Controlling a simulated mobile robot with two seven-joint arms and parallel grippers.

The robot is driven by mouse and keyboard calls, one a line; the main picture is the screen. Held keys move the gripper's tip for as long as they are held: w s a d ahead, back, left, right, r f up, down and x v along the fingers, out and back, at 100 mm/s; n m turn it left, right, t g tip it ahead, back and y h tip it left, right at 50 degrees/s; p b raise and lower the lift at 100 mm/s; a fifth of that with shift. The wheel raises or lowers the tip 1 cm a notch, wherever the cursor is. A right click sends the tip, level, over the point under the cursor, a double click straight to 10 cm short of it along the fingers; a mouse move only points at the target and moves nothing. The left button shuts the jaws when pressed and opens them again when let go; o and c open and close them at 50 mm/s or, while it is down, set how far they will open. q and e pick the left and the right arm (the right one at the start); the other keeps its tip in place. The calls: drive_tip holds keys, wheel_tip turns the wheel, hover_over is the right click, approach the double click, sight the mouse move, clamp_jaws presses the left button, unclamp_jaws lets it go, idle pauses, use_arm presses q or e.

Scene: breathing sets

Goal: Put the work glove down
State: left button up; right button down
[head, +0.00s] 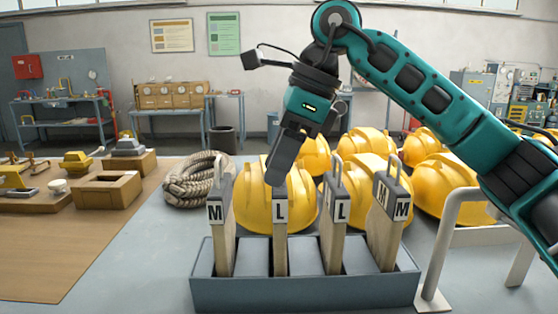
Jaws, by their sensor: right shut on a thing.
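Several work gloves stand upright in a blue-grey slotted rack (305,292) in the front middle. Each has a flat beige body and a grey top with a white size label. From left to right they are a glove marked M (219,240), one marked L (280,245), another marked L (337,240) and one marked M (384,235). My right gripper (278,176) points down and is shut on the top of the left L glove, hiding its upper end. That glove's lower end sits in the rack, between the left M glove and the right L glove. My left gripper is not in view.
Yellow helmets (449,190) crowd behind the rack. A coiled rope (197,180) lies to the left behind it. A grey metal frame (452,240) stands at right. A brown mat (70,240) lies left, with a wooden tray (107,190); bare table separates mat and rack.

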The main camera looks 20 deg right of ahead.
drive_tip(key=shift+f, duration=0.15)
drive_tip(key=c, duration=0.6)
unclamp_jaws()
drive_tip(key=shift+r, duration=0.35)
drive_tip(key=p+v, duration=0.1)
drive_tip(key=v, duration=1)
drive_tip(key=shift+s+d+r+p, duration=0.1)
drive_tip(key=shift+d+r+p, duration=0.05)
drive_tip(key=shift+r+p, duration=0.2)
